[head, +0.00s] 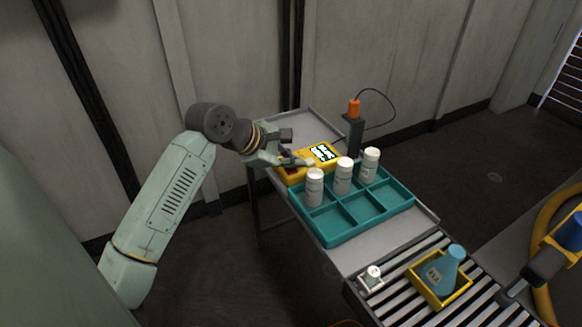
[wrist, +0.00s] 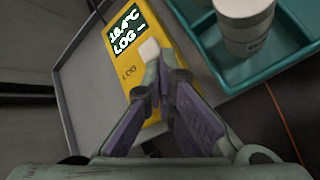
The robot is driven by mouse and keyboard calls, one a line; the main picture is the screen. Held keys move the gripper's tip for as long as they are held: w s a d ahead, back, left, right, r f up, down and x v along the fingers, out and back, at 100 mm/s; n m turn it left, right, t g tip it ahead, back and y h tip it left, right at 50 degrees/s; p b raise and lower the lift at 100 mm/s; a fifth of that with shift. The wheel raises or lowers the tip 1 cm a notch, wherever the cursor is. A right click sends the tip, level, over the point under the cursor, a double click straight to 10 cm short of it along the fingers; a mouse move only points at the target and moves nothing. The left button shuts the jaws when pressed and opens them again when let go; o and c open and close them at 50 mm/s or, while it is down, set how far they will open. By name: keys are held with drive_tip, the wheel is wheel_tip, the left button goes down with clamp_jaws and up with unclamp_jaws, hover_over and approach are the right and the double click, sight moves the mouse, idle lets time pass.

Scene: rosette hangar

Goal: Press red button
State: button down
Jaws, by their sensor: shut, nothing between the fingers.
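A yellow device (head: 328,163) with a lit display stands on the metal table, behind the teal tray. In the wrist view the yellow device (wrist: 118,60) shows a display with a temperature reading and "LOG", and a printed "LOG" label below it. My gripper (head: 303,162) is shut and empty, its fingertips over the device's front part. In the wrist view my gripper (wrist: 158,68) has its tips together just below a pale block-like piece (wrist: 149,48) on the device. I cannot tell whether they touch. No red button shows; the fingers hide part of the device face.
A teal divided tray (head: 327,237) holds white bottles (head: 343,176) next to the device. A black post with an orange top (head: 354,108) and cable stands behind. A roller conveyor (head: 405,300) carries a yellow bin (head: 427,288) with a blue flask (head: 445,270).

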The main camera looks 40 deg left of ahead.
sight(293, 171)
drive_tip(key=shift+r, duration=0.9)
drive_tip(key=shift+r, duration=0.1)
wheel_tip(293, 171, up, 5)
drive_tip(key=shift+f+p, duration=0.1)
drive_tip(key=shift+p, duration=0.55)
idle(0.4)
